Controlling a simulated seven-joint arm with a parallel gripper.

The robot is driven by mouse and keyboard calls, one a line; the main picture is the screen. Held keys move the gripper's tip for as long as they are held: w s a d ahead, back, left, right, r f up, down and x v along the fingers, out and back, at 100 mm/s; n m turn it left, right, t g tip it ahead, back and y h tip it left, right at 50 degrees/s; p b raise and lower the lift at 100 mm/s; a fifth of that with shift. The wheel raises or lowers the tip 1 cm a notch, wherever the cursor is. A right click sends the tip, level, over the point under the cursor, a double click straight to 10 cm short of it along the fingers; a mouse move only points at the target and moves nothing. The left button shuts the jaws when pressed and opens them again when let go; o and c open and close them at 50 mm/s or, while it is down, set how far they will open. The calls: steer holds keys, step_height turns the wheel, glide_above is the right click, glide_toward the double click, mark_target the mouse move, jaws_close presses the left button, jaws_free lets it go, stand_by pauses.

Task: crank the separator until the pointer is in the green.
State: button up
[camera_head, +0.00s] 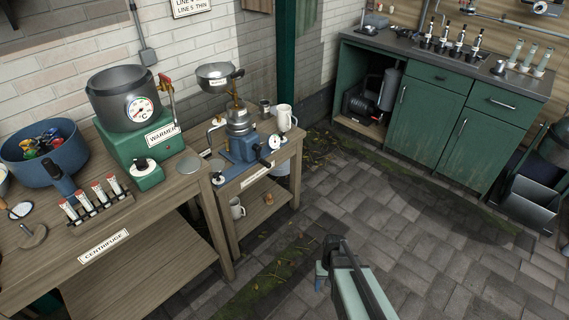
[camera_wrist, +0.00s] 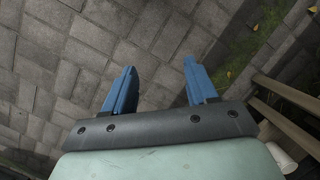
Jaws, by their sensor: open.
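The separator (camera_head: 243,144) stands on a small wooden table in the middle of the head view. It has a blue base, a metal body and a wide metal bowl on top. A small white dial (camera_head: 274,141) sits on its right side; the pointer and any green band are too small to read. A crank with a dark knob seems to be at its front right, but its shape is hard to make out. My gripper (camera_head: 329,257) is low over the paving, right of and nearer than the table. In the wrist view its two blue fingers (camera_wrist: 156,90) are apart with nothing between them.
A green warmer (camera_head: 137,144) with a gauge and a long wooden bench with a centrifuge label (camera_head: 104,246) stand to the left. A mug (camera_head: 284,117) stands at the small table's right. A green cabinet (camera_head: 428,115) is at the back right. The paved floor between is clear.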

steer(key=w+a+r+t+y, duration=0.1)
steer(key=w+r, duration=0.1)
steer(key=w, duration=0.5)
steer(key=w+a+r+t+y, duration=0.1)
steer(key=w+a+r, duration=0.1)
steer(key=w, duration=0.6)
steer(key=n+t+y, duration=0.3)
steer(key=t+y, duration=0.3)
steer(key=y, duration=0.4)
glide_toward(267, 164)
steer(key=w+a+f, duration=0.1)
steer(key=shift+w+f+n, duration=0.15)
steer(key=shift+w+n, duration=0.1)
steer(key=shift+n, duration=0.55)
steer(key=shift+a, duration=0.2)
steer(key=shift+x, duration=4.05)
steer(key=shift+w+a+f, duration=0.15)
steer(key=shift+f, duration=0.1)
steer(key=c, duration=1)
